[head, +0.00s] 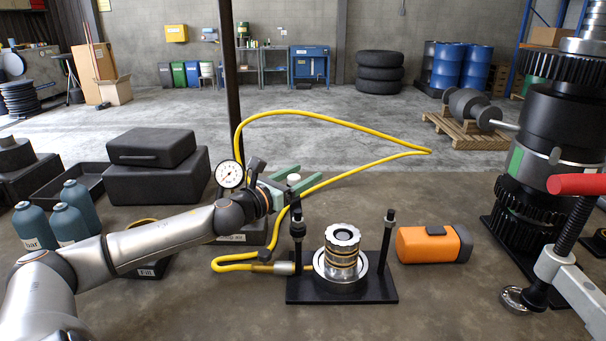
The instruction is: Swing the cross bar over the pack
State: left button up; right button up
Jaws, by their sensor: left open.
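The pack (342,255) is a short upright stack of metal rings with a pale notched top, seated in a round holder on a black base plate (340,297). A dark post stands on each side of it, the left post (298,245) and the right post (387,245). No bar spans the top of the pack. A pale knob (293,178) shows above the left post; the cross bar itself I cannot make out clearly. My left gripper (304,186) has its green-grey fingers spread, with the knob between them; contact cannot be told. My right gripper is out of view.
A yellow hose (340,122) loops behind the posts and down to the base plate's left. A dial gauge (230,175) stands by my left wrist. An orange case (433,243) lies right of the plate. A red-handled clamp (575,185) and tall gear stack (548,130) stand far right.

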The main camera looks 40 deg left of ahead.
pick_arm(q)
jog(key=shift+w, duration=0.2)
jog(key=shift+c, duration=0.4)
grip_shut()
dwell(1.1)
